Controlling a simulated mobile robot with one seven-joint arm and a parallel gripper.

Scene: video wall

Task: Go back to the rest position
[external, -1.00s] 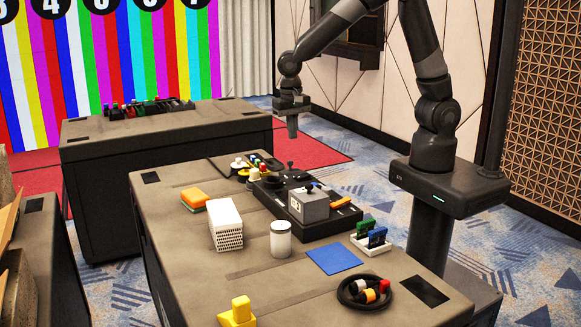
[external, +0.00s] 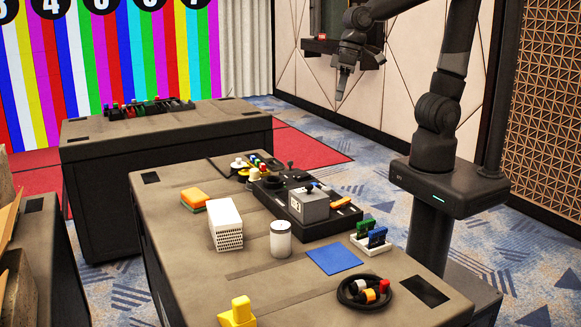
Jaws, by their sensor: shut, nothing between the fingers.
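My gripper (external: 341,95) hangs at the end of my arm in the upper right of the external view, fingers pointing down. It is shut and holds nothing. It is in the air, in front of the panelled wall and well above the table, apart from every object on it.
A second table (external: 90,145) stands behind. Air around my gripper is free.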

